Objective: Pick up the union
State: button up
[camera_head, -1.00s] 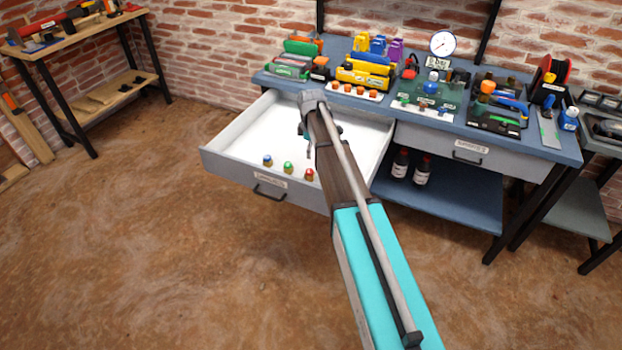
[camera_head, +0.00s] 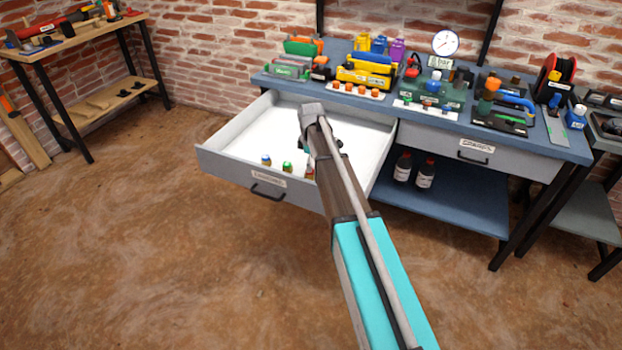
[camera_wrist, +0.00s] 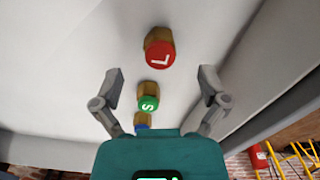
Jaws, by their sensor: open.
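Three brass fittings with coloured caps, which look like the unions, stand in the open drawer (camera_head: 240,150). In the wrist view, the red cap (camera_wrist: 159,55) reads "L" and the green cap (camera_wrist: 148,103) reads "S". The blue one (camera_wrist: 142,124) is mostly hidden by my gripper body. My gripper (camera_wrist: 161,76) is open and empty above the row, its fingers spread either side of it.
The drawer's front wall and sides surround the fittings; its white floor behind them is bare. The blue workbench (camera_head: 450,115) above holds several tools, coloured boxes and a dial gauge (camera_head: 445,42). Two bottles (camera_head: 413,170) stand on its lower shelf. A wooden bench (camera_head: 75,40) stands left.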

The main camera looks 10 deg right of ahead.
aim_at(310, 174)
dwell(0.4)
jog(key=shift+a+f+b, duration=0.2)
jog(key=shift+f+b, duration=2.4)
jog(key=shift+f, duration=0.05)
jog(key=c, duration=1.3)
